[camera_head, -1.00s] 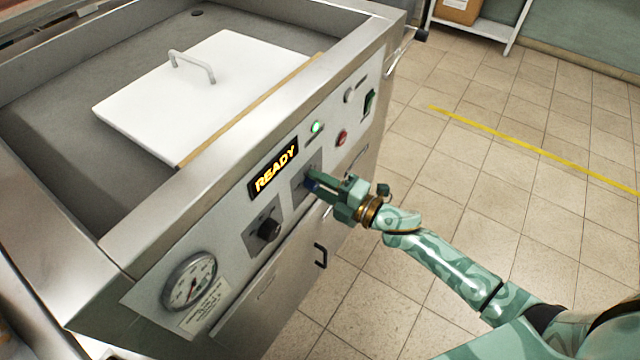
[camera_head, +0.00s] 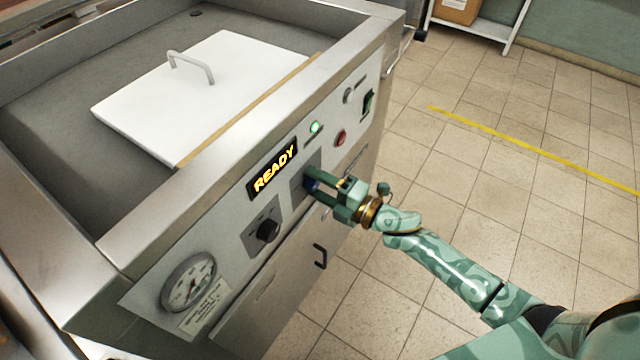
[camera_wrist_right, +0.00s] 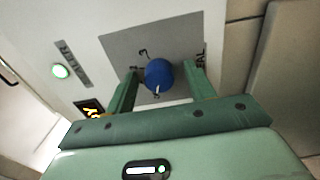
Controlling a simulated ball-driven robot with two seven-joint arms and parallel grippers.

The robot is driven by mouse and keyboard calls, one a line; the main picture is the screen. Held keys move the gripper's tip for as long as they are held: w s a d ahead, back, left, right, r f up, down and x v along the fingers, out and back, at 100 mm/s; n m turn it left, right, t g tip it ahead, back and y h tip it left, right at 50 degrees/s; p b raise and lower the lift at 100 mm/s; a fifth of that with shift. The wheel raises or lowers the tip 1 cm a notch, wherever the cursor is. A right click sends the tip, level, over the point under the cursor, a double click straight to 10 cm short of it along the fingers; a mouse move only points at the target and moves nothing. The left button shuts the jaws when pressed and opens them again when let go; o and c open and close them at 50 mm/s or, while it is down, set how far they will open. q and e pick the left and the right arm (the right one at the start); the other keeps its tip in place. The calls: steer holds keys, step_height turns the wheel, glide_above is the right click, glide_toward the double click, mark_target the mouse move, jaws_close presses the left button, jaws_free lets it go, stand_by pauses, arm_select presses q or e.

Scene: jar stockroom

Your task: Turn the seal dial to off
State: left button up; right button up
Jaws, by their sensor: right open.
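The seal dial is a blue round knob (camera_wrist_right: 158,75) on a grey plate in the right wrist view, with a pale pointer mark toward the bottom of the picture. In the head view a bit of the blue knob (camera_head: 312,185) shows between my fingers. My right gripper (camera_head: 316,184) is open, with one finger on each side of the knob. In the right wrist view small gaps seem to show between fingers and knob; contact is unclear. My left gripper is out of view.
The steel machine's front panel holds a lit READY display (camera_head: 274,170), a black dial (camera_head: 267,230), a gauge (camera_head: 189,283), a green lamp (camera_head: 315,127), a red button (camera_head: 340,138) and a dark switch (camera_head: 368,102). A black door handle (camera_head: 320,256) sticks out below. The tiled floor at right is clear.

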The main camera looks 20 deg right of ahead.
steer(key=p+v, duration=0.2)
steer(key=v, duration=1.4)
steer(key=shift+d, duration=0.15)
steer(key=shift+s, duration=0.1)
